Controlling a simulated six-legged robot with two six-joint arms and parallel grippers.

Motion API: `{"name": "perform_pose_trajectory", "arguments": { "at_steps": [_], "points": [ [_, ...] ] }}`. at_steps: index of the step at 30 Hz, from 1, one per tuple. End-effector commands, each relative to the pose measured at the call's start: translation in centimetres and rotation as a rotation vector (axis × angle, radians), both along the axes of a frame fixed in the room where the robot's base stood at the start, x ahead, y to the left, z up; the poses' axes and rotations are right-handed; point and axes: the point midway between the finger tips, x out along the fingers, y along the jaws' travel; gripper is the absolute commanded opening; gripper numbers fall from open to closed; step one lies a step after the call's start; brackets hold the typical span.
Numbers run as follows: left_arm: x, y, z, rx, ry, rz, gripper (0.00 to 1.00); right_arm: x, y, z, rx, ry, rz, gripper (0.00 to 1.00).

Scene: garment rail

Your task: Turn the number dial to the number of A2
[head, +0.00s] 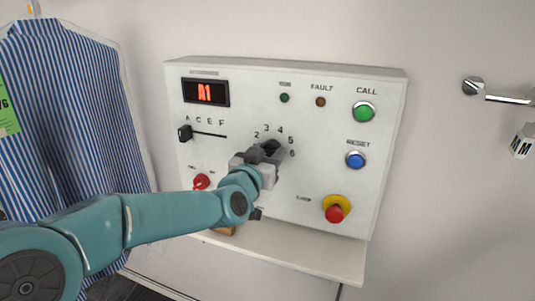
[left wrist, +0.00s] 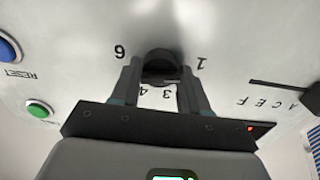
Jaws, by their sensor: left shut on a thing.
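The number dial (left wrist: 160,62) is a dark round knob on the white control panel (head: 200,130). Numbers around it include 2, 3, 4, 5 and 6 in the head view, and 1 shows in the left wrist view. My left gripper (head: 266,154) is shut on the dial; its two fingers (left wrist: 159,90) sit on either side of it in the left wrist view. The fingers hide part of the dial, and its pointer cannot be read. The display (head: 205,93) reads A1 in red. The letter slider (head: 185,132) stands at the A end. My right gripper is not in view.
The panel also carries a green CALL button (head: 363,112), a blue RESET button (head: 355,160), a red switch (head: 201,182) and a red stop button on yellow (head: 336,210). A shelf (head: 290,250) juts out below. A striped shirt (head: 70,110) hangs at left.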

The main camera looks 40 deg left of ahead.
Motion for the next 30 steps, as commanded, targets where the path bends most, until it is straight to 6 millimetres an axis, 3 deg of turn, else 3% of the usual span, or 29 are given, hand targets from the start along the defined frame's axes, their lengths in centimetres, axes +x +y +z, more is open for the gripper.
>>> {"name": "perform_pose_trajectory", "arguments": {
  "at_steps": [21, 30],
  "points": [
    [0.0, 0.0, 0.1, 0.482, 0.116, 0.001, 0.14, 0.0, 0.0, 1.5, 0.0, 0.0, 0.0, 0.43],
    [0.0, 0.0, 0.0, 0.613, 0.148, 0.001, 0.14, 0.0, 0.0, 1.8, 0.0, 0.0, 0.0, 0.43]
  ]
}}
